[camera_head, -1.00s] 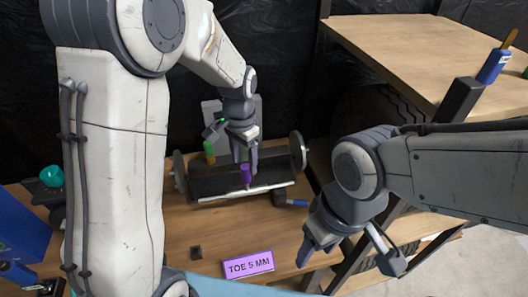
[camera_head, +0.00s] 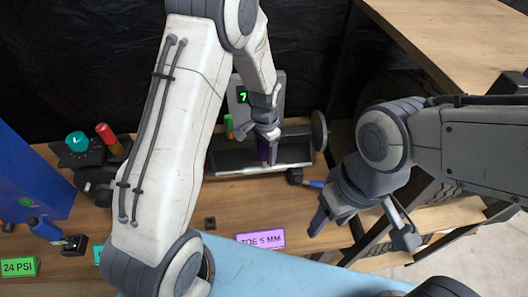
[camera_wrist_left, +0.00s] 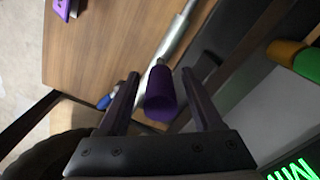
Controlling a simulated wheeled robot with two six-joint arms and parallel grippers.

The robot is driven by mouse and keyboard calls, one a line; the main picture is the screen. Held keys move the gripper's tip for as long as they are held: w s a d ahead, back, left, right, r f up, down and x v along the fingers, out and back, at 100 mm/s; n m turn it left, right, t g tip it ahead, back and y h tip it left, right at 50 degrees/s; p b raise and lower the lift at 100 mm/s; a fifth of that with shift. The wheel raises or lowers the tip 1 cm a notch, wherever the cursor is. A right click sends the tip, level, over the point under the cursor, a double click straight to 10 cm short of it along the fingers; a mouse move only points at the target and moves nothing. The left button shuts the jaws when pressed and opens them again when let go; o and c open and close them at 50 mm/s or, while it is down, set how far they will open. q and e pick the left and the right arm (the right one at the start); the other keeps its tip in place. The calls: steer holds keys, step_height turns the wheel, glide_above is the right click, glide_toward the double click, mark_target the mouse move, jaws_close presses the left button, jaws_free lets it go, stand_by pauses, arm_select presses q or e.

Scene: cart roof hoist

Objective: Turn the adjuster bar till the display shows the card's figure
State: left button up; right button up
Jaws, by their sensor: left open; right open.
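The purple adjuster bar handle (camera_wrist_left: 165,95) stands between the two spread fingers of my left gripper (camera_wrist_left: 165,90) in the left wrist view, with gaps visible beside it. In the head view my left gripper (camera_head: 266,155) is low over the dark axle rig (camera_head: 230,160) and mostly hides the handle. The display (camera_head: 243,97) behind it shows a green 7; its green characters are cut off in the wrist view (camera_wrist_left: 295,170). The purple card (camera_head: 262,239) reads TOE 5 MM. My right gripper (camera_head: 325,218) is open and empty, right of the card.
A green cylinder (camera_head: 228,126) stands beside the rig. A blue-handled tool (camera_head: 313,184) lies to its right. At left are a blue box (camera_head: 30,180), a teal knob (camera_head: 77,141), a red cylinder (camera_head: 108,137) and a green 24 PSI card (camera_head: 19,267). A wooden shelf (camera_head: 455,35) is at upper right.

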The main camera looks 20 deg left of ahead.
arm_select(q)
jaws_close()
steer(key=shift+a, duration=0.1)
stand_by(1.4)
